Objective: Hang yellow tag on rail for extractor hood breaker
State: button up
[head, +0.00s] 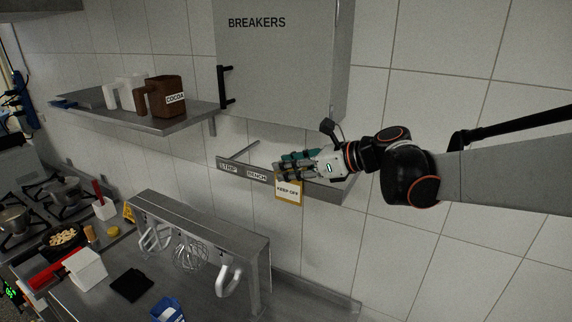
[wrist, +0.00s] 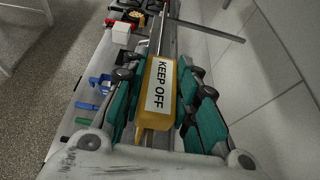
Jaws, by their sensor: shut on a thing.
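The yellow tag (head: 289,189), with a white label reading KEEP OFF, is at my gripper (head: 293,160) in the head view. In the wrist view the tag (wrist: 160,88) lies between the two teal fingers of my gripper (wrist: 162,72), which is shut on it. The metal rail (head: 242,172) runs along the wall below the cabinet, with labels that seem to read STRIP and BENCH. The tag hangs in front of the rail's right part; I cannot tell whether it touches the rail. No extractor hood label is readable; my gripper and the tag cover part of the rail.
The grey BREAKERS cabinet (head: 281,60) is closed above the rail. A wall shelf (head: 150,122) at left carries a brown COCOA mug (head: 165,96) and pale mugs. Below, a utensil rack (head: 195,226) holds a whisk and other tools. The wall right of the rail is bare.

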jog(key=o, duration=1)
jog(key=shift+f, duration=0.1)
jog(key=shift+c, duration=0.2)
jog(key=shift+v, duration=3.8)
